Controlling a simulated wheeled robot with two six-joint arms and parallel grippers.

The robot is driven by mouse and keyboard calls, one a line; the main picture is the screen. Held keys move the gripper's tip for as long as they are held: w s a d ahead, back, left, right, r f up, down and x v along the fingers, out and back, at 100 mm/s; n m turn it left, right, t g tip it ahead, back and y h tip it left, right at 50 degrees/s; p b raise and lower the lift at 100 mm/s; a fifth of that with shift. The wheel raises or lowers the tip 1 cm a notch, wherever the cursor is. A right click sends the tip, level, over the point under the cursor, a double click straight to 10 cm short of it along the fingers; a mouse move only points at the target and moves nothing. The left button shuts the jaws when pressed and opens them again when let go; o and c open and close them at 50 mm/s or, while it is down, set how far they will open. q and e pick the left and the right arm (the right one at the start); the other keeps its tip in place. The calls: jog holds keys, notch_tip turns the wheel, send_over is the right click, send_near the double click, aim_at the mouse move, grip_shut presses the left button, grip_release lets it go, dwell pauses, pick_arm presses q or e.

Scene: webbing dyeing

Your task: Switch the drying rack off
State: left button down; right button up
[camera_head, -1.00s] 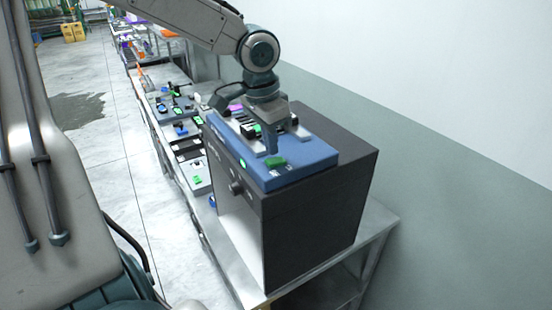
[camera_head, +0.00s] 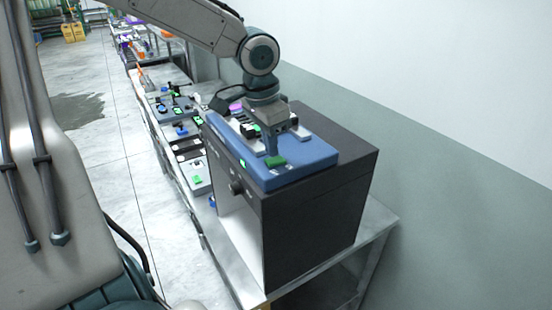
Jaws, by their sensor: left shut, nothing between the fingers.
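A blue control panel (camera_head: 312,158) lies on top of a dark grey box-shaped unit (camera_head: 318,210), which I take to be the drying rack. A green rocker-like switch (camera_head: 275,162) sits near the panel's front end. A small green light (camera_head: 243,163) is lit on the panel's side edge. A black knob (camera_head: 236,188) is on the unit's left face. My left gripper (camera_head: 271,150) points down over the panel, shut and empty, its tips right at the green switch; whether they touch it I cannot tell. My right gripper is not in view.
The unit stands on a metal table (camera_head: 378,222) along a wall at right. Behind it, the table carries several small devices with green and blue parts (camera_head: 180,128). Open floor (camera_head: 120,180) lies to the left.

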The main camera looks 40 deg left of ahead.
aim_at(271, 161)
pick_arm(q)
jog(key=shift+f+b, duration=0.3)
jog(key=shift+f, duration=0.5)
dwell(0.4)
notch_tip(271, 161, up, 2)
jog(key=shift+r+p, duration=0.25)
jog(key=shift+p, duration=0.8)
jog(key=shift+r, duration=2.25)
